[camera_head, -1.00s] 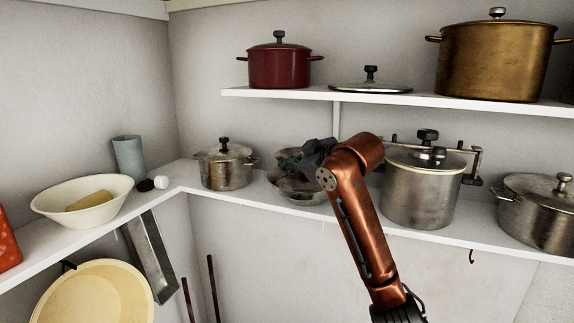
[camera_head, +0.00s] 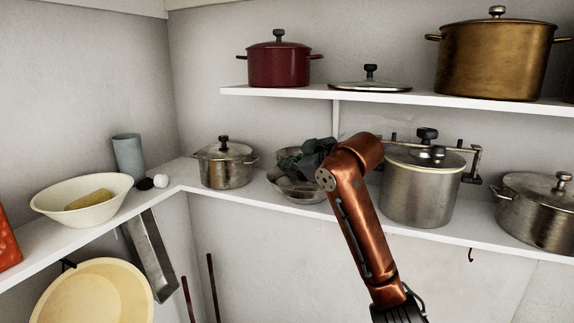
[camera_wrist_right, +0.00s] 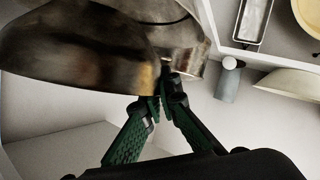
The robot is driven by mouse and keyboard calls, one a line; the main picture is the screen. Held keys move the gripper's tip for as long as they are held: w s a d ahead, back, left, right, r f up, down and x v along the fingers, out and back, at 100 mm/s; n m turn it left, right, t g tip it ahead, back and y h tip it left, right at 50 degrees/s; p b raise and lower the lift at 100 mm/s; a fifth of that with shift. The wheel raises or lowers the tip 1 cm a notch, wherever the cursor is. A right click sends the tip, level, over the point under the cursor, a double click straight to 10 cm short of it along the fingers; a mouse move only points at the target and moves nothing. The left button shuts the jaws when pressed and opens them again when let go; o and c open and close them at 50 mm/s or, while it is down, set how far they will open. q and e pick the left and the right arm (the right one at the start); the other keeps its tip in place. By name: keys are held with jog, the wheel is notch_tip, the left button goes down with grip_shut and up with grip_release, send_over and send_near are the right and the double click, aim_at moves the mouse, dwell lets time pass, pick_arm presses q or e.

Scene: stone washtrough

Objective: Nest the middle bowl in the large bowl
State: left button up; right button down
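Two grey metal bowls show at the shelf's middle in the head view, one above the other. The lower, large bowl (camera_head: 298,190) rests on the shelf. The upper, middle bowl (camera_head: 286,156) is partly hidden by my right gripper (camera_head: 300,163). In the right wrist view, the fingertips of the right gripper (camera_wrist_right: 166,88) are close together at the rim of a dark metal bowl (camera_wrist_right: 75,45), apparently pinching it. I cannot tell how far the upper bowl sits inside the lower one. My left gripper is not in view.
A lidded pot (camera_head: 225,166) stands left of the bowls, and a tall pressure pot (camera_head: 418,190) stands close on the right. The upper shelf (camera_head: 335,95) overhangs behind. A cream bowl (camera_head: 85,212) and a blue cup (camera_head: 128,156) stand on the left shelf.

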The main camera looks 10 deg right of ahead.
aim_at(287, 196)
jog(key=shift+f, duration=0.1)
jog(key=shift+f+b, duration=0.35)
jog(key=shift+f, duration=0.15)
jog(key=shift+f, duration=0.3)
jog(key=shift+f+b, duration=0.6)
jog(key=shift+f, duration=0.15)
jog(key=shift+f, duration=0.25)
jog(key=shift+f+b, duration=0.4)
jog(key=shift+f, duration=0.45)
jog(key=c, duration=2.7)
grip_release()
jog(key=o, duration=0.6)
